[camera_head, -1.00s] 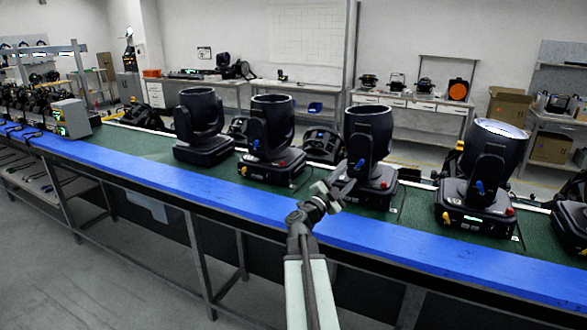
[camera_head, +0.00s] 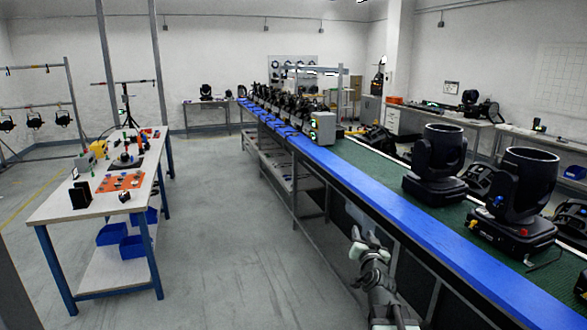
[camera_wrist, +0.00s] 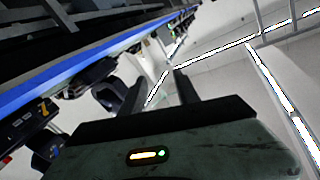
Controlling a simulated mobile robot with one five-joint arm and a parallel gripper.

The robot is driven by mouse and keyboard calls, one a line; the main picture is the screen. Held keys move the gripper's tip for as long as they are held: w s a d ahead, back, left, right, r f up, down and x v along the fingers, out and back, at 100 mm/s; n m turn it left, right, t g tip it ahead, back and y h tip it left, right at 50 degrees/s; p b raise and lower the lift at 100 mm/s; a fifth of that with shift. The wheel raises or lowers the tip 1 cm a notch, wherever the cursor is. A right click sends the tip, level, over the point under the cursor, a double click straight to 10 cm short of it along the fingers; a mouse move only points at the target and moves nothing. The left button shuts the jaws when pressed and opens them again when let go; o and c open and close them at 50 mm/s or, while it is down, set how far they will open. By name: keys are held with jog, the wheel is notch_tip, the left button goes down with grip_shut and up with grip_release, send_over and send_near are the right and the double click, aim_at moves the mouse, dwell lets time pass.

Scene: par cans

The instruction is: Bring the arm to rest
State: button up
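My gripper (camera_head: 366,236) is at the lower middle right of the head view, in front of the long bench's near side. No object shows in its grasp. In the wrist view its two dark fingers stand apart with an empty gap between them (camera_wrist: 159,80), so it is open. My arm reaches up from the bottom edge of the head view. The long bench has a blue front edge (camera_head: 372,203) and a green top (camera_head: 388,168). Whether the gripper touches the bench cannot be told.
Black stage lights (camera_head: 437,160) stand on the bench, with another (camera_head: 522,195) nearer. A grey box (camera_head: 322,128) stands farther along. At left is a work table (camera_head: 70,205) with an orange mat (camera_head: 120,181) and blue bins below (camera_head: 132,246). The grey floor between is clear.

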jog(key=s+a+f+n+g+y, duration=0.2)
jog(key=s+a+f+n+g, duration=0.15)
jog(key=a+f, duration=0.4)
jog(key=s+a+f+n+g+y, duration=0.2)
jog(key=s+a+f+g, duration=0.35)
jog(key=f, duration=0.25)
jog(key=s+d+f+g+h, duration=0.1)
jog(key=s+d+f+g, duration=0.1)
jog(key=s, duration=0.6)
jog(key=s+d+f+g+h, duration=0.1)
jog(key=s+d+f+g, duration=0.1)
jog(key=s+f+g, duration=0.3)
jog(key=s+g, duration=0.1)
jog(key=s, duration=0.2)
jog(key=shift+s+d+g, duration=0.25)
jog(key=shift+d+g, duration=0.05)
jog(key=shift+d, duration=0.05)
jog(key=shift+f+m, duration=0.1)
jog(key=shift+m, duration=0.25)
jog(key=shift+c, duration=0.8)
